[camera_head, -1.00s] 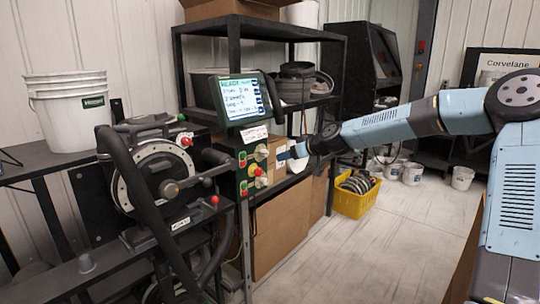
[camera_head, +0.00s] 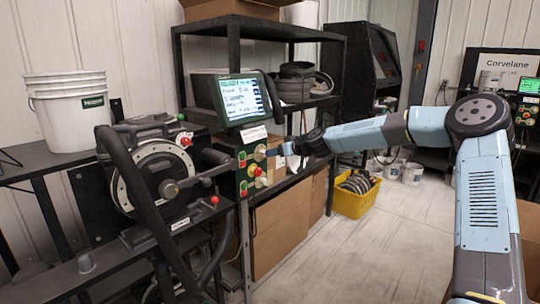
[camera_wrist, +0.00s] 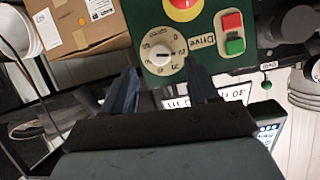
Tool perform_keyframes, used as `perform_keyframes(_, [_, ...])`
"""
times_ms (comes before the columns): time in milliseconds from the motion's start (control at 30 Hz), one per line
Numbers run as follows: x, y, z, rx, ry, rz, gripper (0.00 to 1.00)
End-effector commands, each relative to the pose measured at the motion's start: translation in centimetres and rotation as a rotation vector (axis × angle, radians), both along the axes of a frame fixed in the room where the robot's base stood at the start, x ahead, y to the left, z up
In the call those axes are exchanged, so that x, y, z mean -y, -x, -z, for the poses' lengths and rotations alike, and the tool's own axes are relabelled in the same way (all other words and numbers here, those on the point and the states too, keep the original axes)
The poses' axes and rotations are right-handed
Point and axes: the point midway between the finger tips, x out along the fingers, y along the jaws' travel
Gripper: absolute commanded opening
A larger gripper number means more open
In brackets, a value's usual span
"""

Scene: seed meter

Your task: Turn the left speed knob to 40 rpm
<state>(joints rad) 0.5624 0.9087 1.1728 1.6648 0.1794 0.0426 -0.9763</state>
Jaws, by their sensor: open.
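The cream dial knob (camera_wrist: 160,53), with numbers around it and a dark pointer line, sits on the green control panel (camera_wrist: 205,58). In the wrist view it lies ahead of and between my two open fingers. My gripper (camera_wrist: 162,72) is empty; contact with the knob cannot be told. In the head view my gripper (camera_head: 279,151) points left at the upper knob (camera_head: 260,153) on the panel. A second pale knob (camera_head: 261,182) sits lower. I cannot tell which one is called left.
A red stop button on yellow (camera_wrist: 183,5) is close to the knob. Red and green buttons (camera_wrist: 233,34) sit beside the "Drive" label. A tilted display (camera_head: 240,97) stands above the panel. The seed meter (camera_head: 160,175) is left; a yellow bin (camera_head: 352,203) is on the floor.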

Motion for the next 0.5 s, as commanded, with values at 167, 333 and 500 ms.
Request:
perform_keyframes(167, [-1.9,-1.5,1.0,0.000,0.000,-0.001,0.59])
perform_keyframes(333, [-3.1,-2.5,1.6,0.000,0.000,-0.001,0.59])
perform_keyframes(500, [-3.7,-3.0,2.0,0.000,0.000,-0.001,0.59])
